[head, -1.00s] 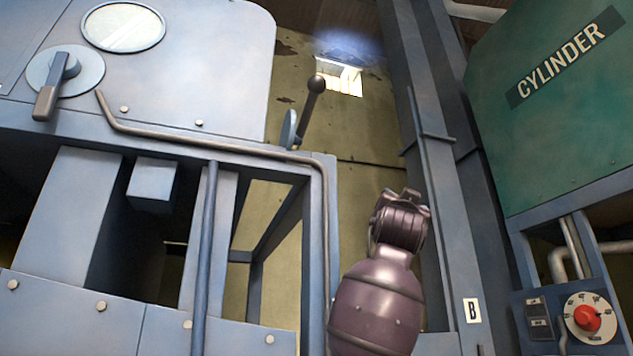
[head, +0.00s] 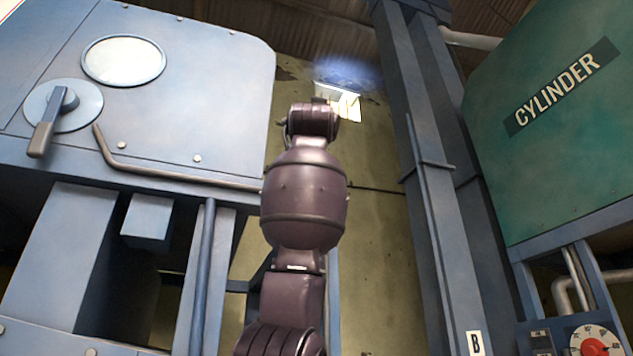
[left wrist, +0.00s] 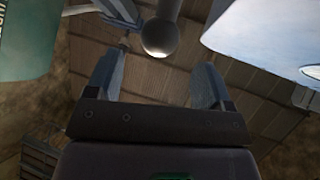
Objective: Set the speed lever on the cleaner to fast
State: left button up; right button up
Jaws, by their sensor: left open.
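The ball-ended lever (left wrist: 159,37) shows in the left wrist view, its dark round knob at top centre, just beyond the gap between my fingertips. My left gripper (left wrist: 157,63) is open and empty, apart from the knob in the picture. In the head view my arm covers that lever and its pivot plate, and the fingers are hidden. The blue-grey cleaner (head: 200,90) fills the left of the head view. A flat handle (head: 47,125) on a round plate sits on its face, pointing down and slightly left. No speed marks are legible.
A bent pipe rail (head: 180,176) runs along the cleaner below its face. A tall steel column (head: 410,120) stands right of my arm. The green CYLINDER housing (head: 560,130) with a red dial (head: 594,347) below is at right.

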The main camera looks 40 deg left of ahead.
pick_arm(q)
jog(key=shift+p+x, duration=1.35)
jog(key=shift+x, duration=1.65)
jog(key=shift+f, duration=0.1)
jog(key=c, duration=1.2)
